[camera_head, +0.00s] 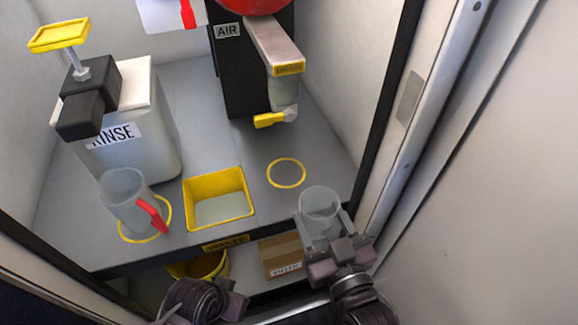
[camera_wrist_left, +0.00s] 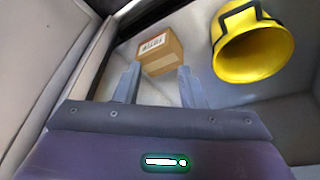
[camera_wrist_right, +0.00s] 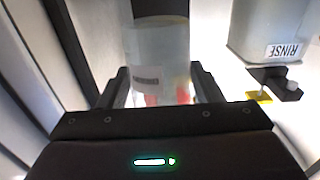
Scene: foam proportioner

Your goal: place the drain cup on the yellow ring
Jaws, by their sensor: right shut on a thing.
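The drain cup, a clear cup (camera_head: 320,206), is held by my right gripper (camera_head: 323,222) above the front right edge of the counter. In the right wrist view the cup (camera_wrist_right: 160,52) sits between both fingers (camera_wrist_right: 160,85). A bare yellow ring (camera_head: 286,173) lies on the counter, up and left of the cup and apart from it. Another yellow ring (camera_head: 128,239) lies under a clear jug with a red handle (camera_head: 124,194). My left gripper (camera_head: 236,300) is low at the front; its fingers (camera_wrist_left: 158,75) are apart and empty in the left wrist view.
A yellow-rimmed recessed basin (camera_head: 219,178) lies left of the bare ring. A black AIR dispenser (camera_head: 240,75) with a yellow-tipped tap stands behind it. A RINSE tank (camera_head: 140,150) stands left. Below are a cardboard box (camera_head: 281,254) and yellow bucket (camera_head: 214,266).

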